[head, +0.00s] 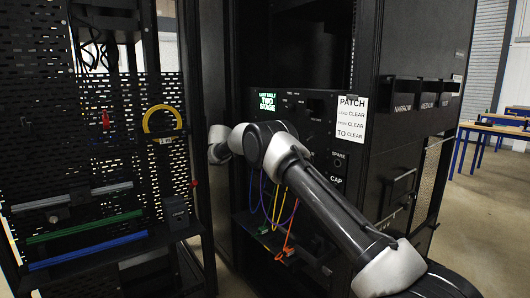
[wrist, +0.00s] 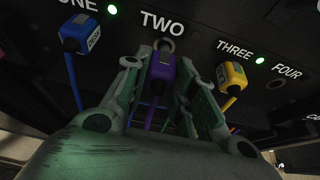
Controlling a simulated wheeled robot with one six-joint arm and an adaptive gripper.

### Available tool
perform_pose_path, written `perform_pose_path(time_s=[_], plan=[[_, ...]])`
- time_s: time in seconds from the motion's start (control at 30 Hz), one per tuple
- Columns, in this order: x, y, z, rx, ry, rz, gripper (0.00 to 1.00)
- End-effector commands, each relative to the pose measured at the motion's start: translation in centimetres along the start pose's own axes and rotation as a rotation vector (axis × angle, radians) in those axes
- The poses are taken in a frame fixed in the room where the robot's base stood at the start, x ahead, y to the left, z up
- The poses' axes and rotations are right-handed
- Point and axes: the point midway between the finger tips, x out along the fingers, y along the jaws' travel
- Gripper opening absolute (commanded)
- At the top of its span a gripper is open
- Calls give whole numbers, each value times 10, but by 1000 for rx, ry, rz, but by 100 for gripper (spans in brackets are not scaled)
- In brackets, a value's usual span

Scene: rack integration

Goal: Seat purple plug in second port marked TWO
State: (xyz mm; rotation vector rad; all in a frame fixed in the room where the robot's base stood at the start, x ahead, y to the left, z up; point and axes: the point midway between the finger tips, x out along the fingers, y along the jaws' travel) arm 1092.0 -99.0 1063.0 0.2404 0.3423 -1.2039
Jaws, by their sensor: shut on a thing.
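In the wrist view, my gripper (wrist: 163,78) is shut on the purple plug (wrist: 158,70), with one finger on each side. The purple plug is right below the label TWO (wrist: 162,22), its front end close to a grey round port (wrist: 165,45). I cannot tell whether its tip is inside that port. A small round light (wrist: 195,33) right of TWO looks unlit. In the head view, my gripper is hidden behind my arm, in front of the black rack panel (head: 318,125).
A blue plug (wrist: 75,35) sits under ONE and a yellow plug (wrist: 232,77) under THREE, both close to my fingers and with green lights lit. The port at FOUR (wrist: 276,84) is empty. Loose coloured cables (head: 285,235) hang below the panel.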

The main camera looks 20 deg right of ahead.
Motion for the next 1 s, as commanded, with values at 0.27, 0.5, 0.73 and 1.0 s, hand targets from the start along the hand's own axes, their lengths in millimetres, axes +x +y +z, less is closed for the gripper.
perform_pose_path(time_s=[0.27, 0.5, 0.73, 1.0], plan=[[7, 0, 3, 0, -1, -1, 1], [12, 0, 5, 0, -1, -1, 1], [18, 0, 7, 0, 0, -1, 1], [24, 0, 10, 1, -1, 0, 1]])
